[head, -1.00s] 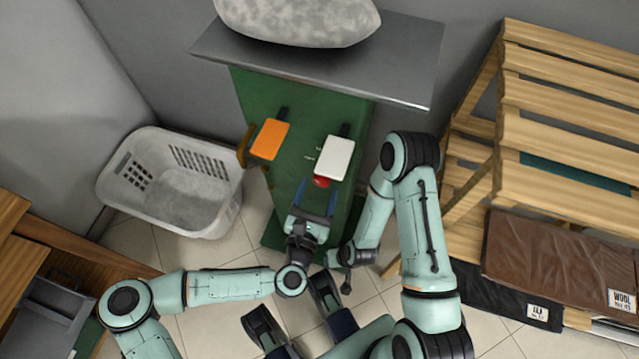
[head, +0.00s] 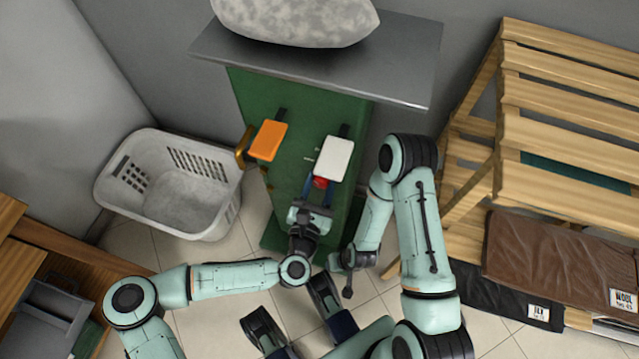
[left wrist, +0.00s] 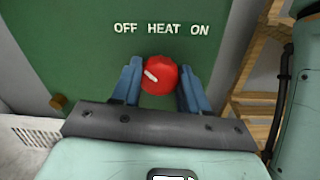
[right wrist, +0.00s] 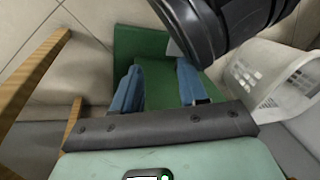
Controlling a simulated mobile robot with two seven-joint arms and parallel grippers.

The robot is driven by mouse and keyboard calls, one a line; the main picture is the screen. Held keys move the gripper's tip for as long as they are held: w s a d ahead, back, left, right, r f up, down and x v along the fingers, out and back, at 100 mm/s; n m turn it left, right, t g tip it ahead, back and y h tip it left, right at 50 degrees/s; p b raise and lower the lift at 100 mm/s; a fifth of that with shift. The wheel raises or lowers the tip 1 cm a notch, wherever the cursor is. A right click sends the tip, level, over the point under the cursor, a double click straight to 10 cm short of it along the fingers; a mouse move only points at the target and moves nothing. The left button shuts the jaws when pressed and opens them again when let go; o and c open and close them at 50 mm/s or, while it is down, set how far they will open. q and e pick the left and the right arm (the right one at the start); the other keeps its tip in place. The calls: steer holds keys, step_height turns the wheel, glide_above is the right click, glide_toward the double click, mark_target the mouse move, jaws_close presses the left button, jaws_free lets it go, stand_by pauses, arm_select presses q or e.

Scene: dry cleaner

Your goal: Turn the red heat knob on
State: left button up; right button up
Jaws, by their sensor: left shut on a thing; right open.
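The red heat knob (head: 320,182) is on the front of the green cabinet (head: 290,180), below a white pad. In the left wrist view the knob (left wrist: 160,75) sits under the words "OFF HEAT ON" (left wrist: 161,28). Its white mark points to the upper left, toward OFF. My left gripper (head: 319,189) has its blue fingers on either side of the knob and is shut on it; the left wrist view shows the fingers (left wrist: 160,88) too. My right gripper (right wrist: 160,88) is open and empty, low in front of the cabinet.
An orange pad (head: 269,140) and a white pad (head: 334,158) stick out from the cabinet above the knob. A grey top (head: 400,65) overhangs it. A white laundry basket (head: 210,225) stands at left, and a wooden slatted rack (head: 560,90) at right.

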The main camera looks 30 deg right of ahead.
steer(key=shift+w+r, duration=0.1)
arm_select(q)
steer(key=m+p, duration=0.1)
steer(key=m, duration=0.2)
steer(key=shift+m, duration=0.4)
steer(key=m, duration=0.4)
steer(key=shift+f+m, duration=0.1)
steer(key=shift+m, duration=0.2)
steer(key=m, duration=0.4)
steer(key=shift+m+h+p, duration=0.3)
steer(key=shift+m+p, duration=0.05)
steer(key=shift+m, duration=0.05)
steer(key=m, duration=0.5)
steer(key=shift+f, duration=0.1)
arm_select(e)
steer(key=w+r, duration=0.2)
steer(key=r, duration=0.1)
steer(key=shift+a+t, duration=0.4)
arm_select(q)
steer(key=o, duration=1.1)
steer(key=shift+c, duration=0.2)
steer(key=shift+m, duration=0.3)
